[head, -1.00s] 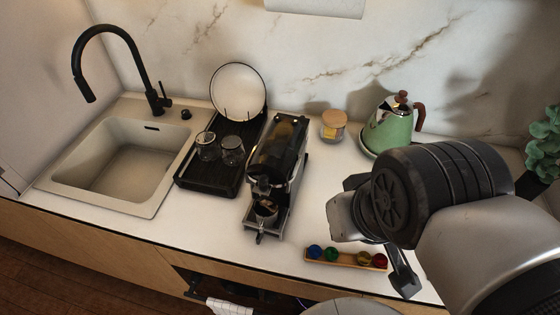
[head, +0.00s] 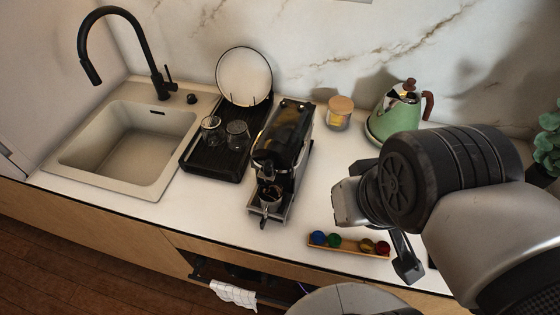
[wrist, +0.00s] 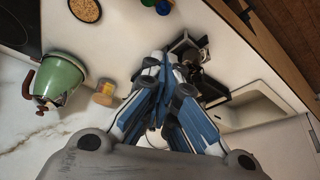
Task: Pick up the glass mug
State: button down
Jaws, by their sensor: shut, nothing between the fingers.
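Two clear glass vessels stand side by side on the black drying rack (head: 190,163) in the head view. They are the left glass (head: 210,128) and the right glass (head: 237,134); I cannot tell for sure which one is the mug. A small cup (head: 270,194) sits at the front of the coffee machine (head: 284,137). My gripper (wrist: 163,78) shows in the wrist view with its blue-grey fingers together and nothing held. It is above the counter and apart from the glasses. In the wrist view the fingers hide part of the rack area.
The sink (head: 125,150) with a black tap (head: 132,25) is left of the rack. A white plate (head: 243,76) stands at its back. A jar (head: 339,112), a green kettle (head: 393,118) and a wooden tray (head: 349,248) with colored capsules are to the right.

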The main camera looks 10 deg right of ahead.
aim_at(275, 206)
jog(key=j+z, duration=0.15)
jog(key=j, duration=1.8)
jog(key=z, duration=1.2)
jog(key=i+j, duration=0.05)
jog(key=j, duration=0.05)
